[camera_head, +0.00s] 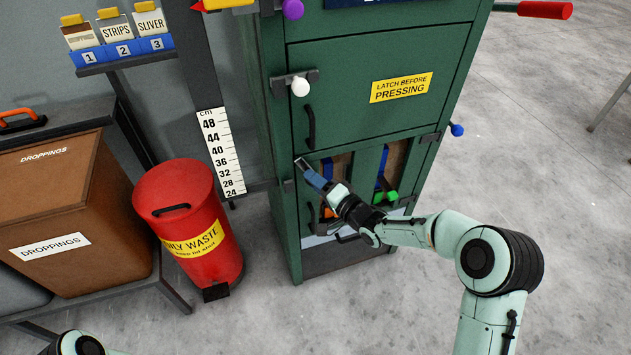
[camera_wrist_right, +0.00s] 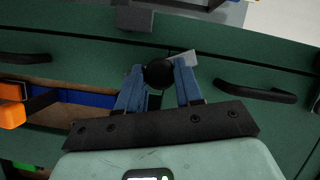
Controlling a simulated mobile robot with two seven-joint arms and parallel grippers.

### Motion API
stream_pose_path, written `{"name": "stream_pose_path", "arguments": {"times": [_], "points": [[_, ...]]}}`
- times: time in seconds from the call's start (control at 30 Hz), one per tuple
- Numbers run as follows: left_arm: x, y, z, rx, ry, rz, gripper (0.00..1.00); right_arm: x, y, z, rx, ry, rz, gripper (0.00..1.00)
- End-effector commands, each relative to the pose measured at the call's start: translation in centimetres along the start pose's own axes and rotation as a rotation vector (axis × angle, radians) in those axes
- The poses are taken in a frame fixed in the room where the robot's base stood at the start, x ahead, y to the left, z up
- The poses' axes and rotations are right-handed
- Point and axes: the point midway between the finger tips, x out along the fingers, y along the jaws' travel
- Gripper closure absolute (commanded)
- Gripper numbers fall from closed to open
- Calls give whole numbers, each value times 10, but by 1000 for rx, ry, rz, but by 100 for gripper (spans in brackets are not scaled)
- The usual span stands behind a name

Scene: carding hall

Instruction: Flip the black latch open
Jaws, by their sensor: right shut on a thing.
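The black latch's round knob (camera_wrist_right: 158,73) sits between the two blue fingers of my right gripper (camera_wrist_right: 158,80) in the right wrist view. The fingers are shut on the knob, and a pale grey bar (camera_wrist_right: 184,57) shows just behind it. In the head view my right gripper (camera_head: 311,174) is at the left edge of the green cabinet's lower door; the gripper largely hides the latch there. Only a piece of my left arm shows at the bottom left of the head view; its gripper is out of sight.
The green cabinet (camera_head: 350,60) has an upper door with a white-knobbed latch (camera_head: 300,86) and a black handle (camera_head: 309,128). A red waste bin (camera_head: 180,200) and a brown droppings box (camera_head: 70,215) stand to the left. Grey floor (camera_head: 560,150) is open to the right.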

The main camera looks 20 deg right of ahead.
Motion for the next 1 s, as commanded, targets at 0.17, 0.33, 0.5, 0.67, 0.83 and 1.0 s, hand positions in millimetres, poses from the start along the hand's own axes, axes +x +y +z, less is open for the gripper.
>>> {"name": "stream_pose_path", "arguments": {"times": [0.17, 0.33, 0.5, 0.67, 0.83, 1.0], "points": [[0, 0, 0, 0, 0, 0, 57, 0, -2, 0, 3, 1, -5, 100], [0, 0, 0, 0, 0, 0, 57, 0, -2, 0, 2, 1, -5, 42], [0, 0, 0, 0, 1, 0, 57, 0, -1, 0, 1, 1, -3, 40], [0, 0, 0, 0, 0, 0, 57, -1, -1, 0, 1, 1, -1, 40], [-5, 2, 5, 1, -13, 1, 57, -19, -1, -2, 1, 3, 1, 40], [-13, 4, 15, 4, -42, 3, 57, -57, -2, -2, 1, 3, 2, 40]]}}
